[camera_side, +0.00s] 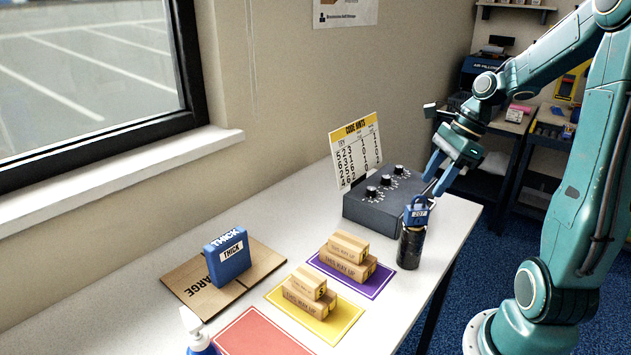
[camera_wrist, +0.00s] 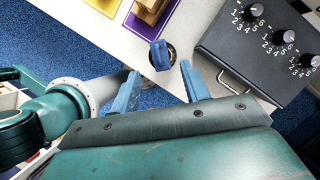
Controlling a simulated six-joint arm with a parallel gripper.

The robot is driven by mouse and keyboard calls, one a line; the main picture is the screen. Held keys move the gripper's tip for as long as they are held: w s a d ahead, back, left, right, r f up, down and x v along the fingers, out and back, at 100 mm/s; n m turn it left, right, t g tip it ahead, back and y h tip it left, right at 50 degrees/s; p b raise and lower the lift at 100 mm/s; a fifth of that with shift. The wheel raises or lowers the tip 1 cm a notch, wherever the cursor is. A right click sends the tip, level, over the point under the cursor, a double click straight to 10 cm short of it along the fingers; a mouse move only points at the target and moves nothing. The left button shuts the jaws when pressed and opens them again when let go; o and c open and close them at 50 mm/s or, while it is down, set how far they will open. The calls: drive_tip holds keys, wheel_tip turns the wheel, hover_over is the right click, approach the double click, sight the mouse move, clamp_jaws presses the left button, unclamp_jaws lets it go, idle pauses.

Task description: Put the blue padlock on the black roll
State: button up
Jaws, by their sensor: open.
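The blue padlock (camera_side: 418,211) rests on top of the upright black roll (camera_side: 411,247), near the right edge of the white table. In the wrist view the padlock (camera_wrist: 159,56) shows from above, covering most of the roll's end. My gripper (camera_side: 435,189) is just above the padlock, tilted, with its blue fingers apart. In the wrist view my gripper (camera_wrist: 160,70) has one finger on each side of the padlock's line, with a gap to each. Nothing is held between the fingers.
A dark box with knobs (camera_side: 381,200) and a code sign (camera_side: 356,150) stand behind the roll. Small cartons (camera_side: 346,256) sit on purple and yellow mats left of it. A blue THICK block (camera_side: 228,262) stands on flat cardboard (camera_side: 190,290). A red mat (camera_side: 258,335) is bare.

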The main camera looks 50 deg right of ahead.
drive_tip(key=shift+v, duration=2.25)
drive_tip(key=shift+a, duration=0.1)
drive_tip(key=a+r+n+h, duration=0.2)
drive_tip(key=a+n, duration=1)
drive_tip(key=s+a+n+t+h, duration=0.1)
drive_tip(key=s+a+n, duration=0.5)
drive_tip(key=n, duration=0.9)
drive_tip(key=shift+a+r+t, duration=0.4)
drive_tip(key=shift+a+t, duration=0.25)
drive_tip(key=shift+t, duration=0.05)
